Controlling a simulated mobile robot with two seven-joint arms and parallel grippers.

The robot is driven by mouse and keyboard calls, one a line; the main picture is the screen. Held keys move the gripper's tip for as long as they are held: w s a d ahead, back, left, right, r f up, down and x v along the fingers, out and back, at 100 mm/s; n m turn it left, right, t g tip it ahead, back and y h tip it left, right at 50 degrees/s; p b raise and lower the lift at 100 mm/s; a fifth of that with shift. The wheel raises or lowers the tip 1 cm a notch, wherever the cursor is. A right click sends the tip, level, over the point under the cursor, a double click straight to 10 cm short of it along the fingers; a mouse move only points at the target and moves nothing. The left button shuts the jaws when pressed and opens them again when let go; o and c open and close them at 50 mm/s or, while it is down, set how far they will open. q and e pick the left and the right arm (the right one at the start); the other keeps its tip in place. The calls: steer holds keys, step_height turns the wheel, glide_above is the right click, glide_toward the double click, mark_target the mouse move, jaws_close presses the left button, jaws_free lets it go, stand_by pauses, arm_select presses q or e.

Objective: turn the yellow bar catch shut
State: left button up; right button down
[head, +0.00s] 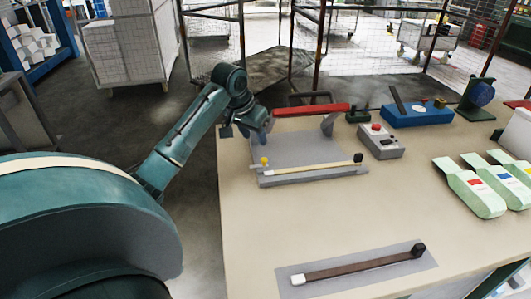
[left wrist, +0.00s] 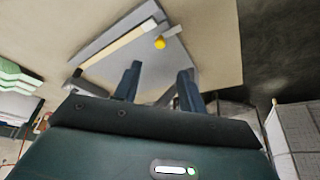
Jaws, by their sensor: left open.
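The press (head: 295,150) is a flat grey plate near the table's left edge, with a red bar (head: 310,109) behind it. Along its front lies a pale cream bar (head: 312,169) with a black end at the right. A small yellow knob (head: 264,160) sits near the left end; I take it for part of the yellow bar catch. It also shows in the left wrist view (left wrist: 160,43). My left gripper (head: 262,137) is above the plate's left edge, behind the knob. Its fingers (left wrist: 158,72) are apart with nothing between them. My right gripper is not in view.
A grey box with a red button (head: 382,142) stands right of the press. A blue device (head: 416,113) is behind it, and several green pouches (head: 475,190) lie at the right. A dark strip (head: 355,266) lies on a grey mat in front. The middle of the table is clear.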

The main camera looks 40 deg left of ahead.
mark_target(264, 159)
arm_select(q)
steer(key=x, duration=1.1)
steer(key=shift+s+p, duration=0.1)
steer(key=shift+p, duration=0.25)
steer(key=shift+c, duration=0.4)
jaws_close()
